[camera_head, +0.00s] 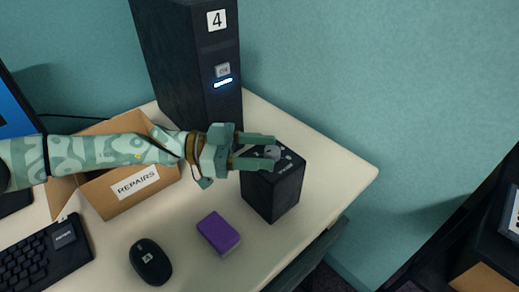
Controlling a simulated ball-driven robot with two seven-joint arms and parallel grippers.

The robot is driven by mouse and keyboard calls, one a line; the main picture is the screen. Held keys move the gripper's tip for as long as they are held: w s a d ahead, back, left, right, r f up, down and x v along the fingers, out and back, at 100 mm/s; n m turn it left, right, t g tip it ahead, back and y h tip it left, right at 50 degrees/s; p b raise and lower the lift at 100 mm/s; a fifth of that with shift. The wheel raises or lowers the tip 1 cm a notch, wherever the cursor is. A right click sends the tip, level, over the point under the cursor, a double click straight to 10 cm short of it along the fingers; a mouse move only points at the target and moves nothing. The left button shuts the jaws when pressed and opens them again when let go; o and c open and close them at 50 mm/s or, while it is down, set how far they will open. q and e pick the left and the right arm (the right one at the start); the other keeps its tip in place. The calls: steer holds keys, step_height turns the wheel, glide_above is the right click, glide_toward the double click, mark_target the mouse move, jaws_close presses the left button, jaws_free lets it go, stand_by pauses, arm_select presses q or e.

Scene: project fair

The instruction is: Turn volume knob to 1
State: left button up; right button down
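A black speaker box (272,196) stands near the table's right edge, with a small grey knob (272,152) and white markings on its top face. My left gripper (274,153) reaches in from the left over the top of the box. Its two fingers are apart, one on the far side and one on the near side of the knob. I cannot tell whether they touch it. The fingers hide part of the top face, and the knob's setting is too small to read. My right gripper is not in view.
A tall black computer tower (190,62) marked 4 stands behind my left gripper. A cardboard box (105,199) labelled REPAIRS is under my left arm. A purple block (218,232), a black mouse (150,262) and a keyboard (40,256) lie in front. The table's right corner (345,172) is clear.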

arm_select(q)
steer(key=shift+r, duration=0.5)
steer(key=r+p, duration=0.1)
steer(key=r, duration=0.1)
steer(key=r+p, duration=0.1)
steer(key=shift+s+r+p, duration=0.3)
steer(key=shift+r+p, duration=0.05)
steer(key=shift+r, duration=0.05)
steer(key=s+r+p, duration=0.8)
steer(key=s+p, duration=0.1)
steer(key=s, duration=0.4)
steer(key=shift+s+d, duration=0.2)
steer(key=shift+d, duration=0.1)
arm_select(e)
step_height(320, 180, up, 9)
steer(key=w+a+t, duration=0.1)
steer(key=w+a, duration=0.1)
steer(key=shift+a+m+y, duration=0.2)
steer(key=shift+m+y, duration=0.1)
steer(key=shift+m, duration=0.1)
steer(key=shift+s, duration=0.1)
